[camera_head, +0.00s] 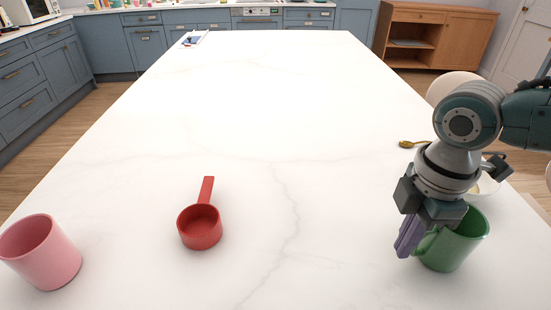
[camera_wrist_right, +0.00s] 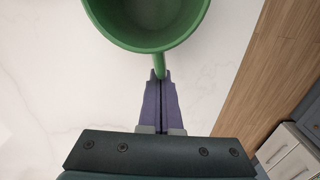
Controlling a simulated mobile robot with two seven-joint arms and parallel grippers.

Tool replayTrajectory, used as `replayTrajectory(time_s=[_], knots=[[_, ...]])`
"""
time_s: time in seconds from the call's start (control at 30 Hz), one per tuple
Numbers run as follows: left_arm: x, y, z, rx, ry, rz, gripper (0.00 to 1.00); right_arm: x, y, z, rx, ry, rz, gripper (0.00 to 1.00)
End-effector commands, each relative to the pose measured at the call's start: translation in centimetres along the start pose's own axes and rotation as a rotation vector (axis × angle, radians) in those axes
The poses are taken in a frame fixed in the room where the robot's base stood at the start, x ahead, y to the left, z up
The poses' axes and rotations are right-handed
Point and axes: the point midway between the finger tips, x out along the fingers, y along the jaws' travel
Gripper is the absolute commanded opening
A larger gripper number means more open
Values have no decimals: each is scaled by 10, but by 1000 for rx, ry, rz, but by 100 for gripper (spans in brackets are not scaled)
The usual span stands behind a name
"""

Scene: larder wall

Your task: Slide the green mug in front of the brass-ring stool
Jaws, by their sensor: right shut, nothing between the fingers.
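The green mug (camera_head: 460,240) stands upright on the white island top at the lower right, partly hidden by my right gripper. My right gripper (camera_head: 406,238) points down at the mug's left side, by its handle, with its purple fingers shut and empty. In the right wrist view the mug (camera_wrist_right: 150,42) is at the top, its handle (camera_wrist_right: 159,66) just beyond the closed fingertips (camera_wrist_right: 159,76). I cannot tell whether they touch. A pale round top (camera_head: 447,84) shows beyond the right edge, perhaps a stool seat. No brass ring is visible on it. My left gripper is out of view.
A pink mug (camera_head: 45,255) and a red measuring scoop (camera_head: 200,228) stand to the left. A gold spoon (camera_head: 412,144) and a half-hidden white dish (camera_head: 486,187) lie behind my right gripper. The island's (camera_head: 262,110) middle is clear, and its right edge is close to the mug.

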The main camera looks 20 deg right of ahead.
Motion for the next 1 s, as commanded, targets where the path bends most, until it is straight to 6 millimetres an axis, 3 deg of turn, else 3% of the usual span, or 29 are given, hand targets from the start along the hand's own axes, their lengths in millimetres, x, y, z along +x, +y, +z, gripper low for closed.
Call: replayTrajectory(time_s=[0.2, 0.4, 0.53, 1.0], knots=[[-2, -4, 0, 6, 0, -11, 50, 1, -1, 66, 6, -6, -1, 0], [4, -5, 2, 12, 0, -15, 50, 2, 0, 104, 1, -3, 0, 0], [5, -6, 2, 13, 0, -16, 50, 0, 0, 112, -1, -1, 2, 0], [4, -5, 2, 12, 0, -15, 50, 0, 0, 111, -2, 0, 1, 0]])
